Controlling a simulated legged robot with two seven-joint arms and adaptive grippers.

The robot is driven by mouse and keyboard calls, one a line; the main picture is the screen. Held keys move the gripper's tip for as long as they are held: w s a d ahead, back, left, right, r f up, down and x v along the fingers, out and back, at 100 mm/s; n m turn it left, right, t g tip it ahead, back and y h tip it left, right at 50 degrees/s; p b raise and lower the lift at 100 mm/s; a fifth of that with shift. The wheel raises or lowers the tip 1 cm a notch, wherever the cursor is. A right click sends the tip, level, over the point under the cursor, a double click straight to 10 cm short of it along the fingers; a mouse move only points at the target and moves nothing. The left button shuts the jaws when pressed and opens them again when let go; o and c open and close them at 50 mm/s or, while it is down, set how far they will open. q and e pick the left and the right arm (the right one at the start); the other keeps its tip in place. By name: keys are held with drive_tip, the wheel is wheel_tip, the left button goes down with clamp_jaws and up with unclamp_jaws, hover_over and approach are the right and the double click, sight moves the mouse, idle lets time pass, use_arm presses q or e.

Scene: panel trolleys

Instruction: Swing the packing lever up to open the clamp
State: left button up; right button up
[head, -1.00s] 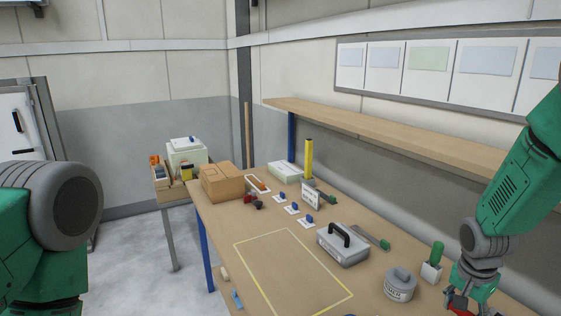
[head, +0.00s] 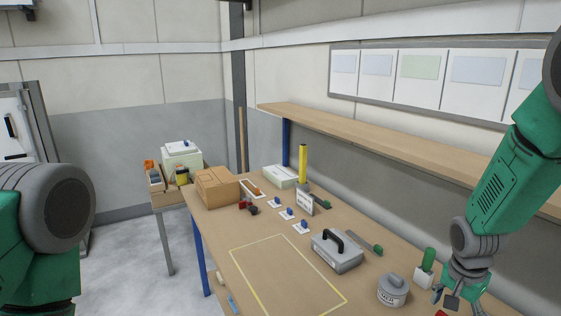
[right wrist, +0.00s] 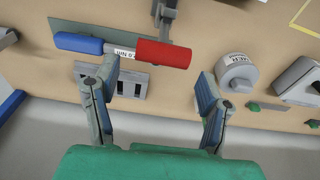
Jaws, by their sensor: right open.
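A lever with a red grip (right wrist: 163,53) shows in the right wrist view, its grip lying flat just beyond my right fingertips. A grey clamp part (right wrist: 165,12) stands behind it, cut off by the top edge. A blue handle (right wrist: 78,43) and a label reading about 2.0 Nm lie beside the red grip; I cannot tell if they are joined. My right gripper (right wrist: 153,78) is open, with nothing between its fingers. It also shows in the head view (head: 448,298), above the bench's near right. My left gripper is out of view; only my left arm shows.
The workbench (head: 225,262) holds a grey case with a black handle (head: 337,250), a round grey weight (head: 392,290), a green-handled tool in a white holder (head: 425,267) and a cardboard box (head: 216,187). A wooden shelf (head: 380,145) runs above. The yellow-outlined area is clear.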

drive_tip(key=shift+a+r+p, duration=0.2)
drive_tip(key=shift+r+p, duration=0.1)
drive_tip(key=shift+r, duration=0.35)
drive_tip(key=shift+s+a+r, duration=0.1)
drive_tip(key=shift+a+r, duration=0.05)
drive_tip(key=shift+r, duration=0.85)
drive_tip(key=shift+s+a+r, duration=0.1)
drive_tip(key=shift+r, duration=0.9)
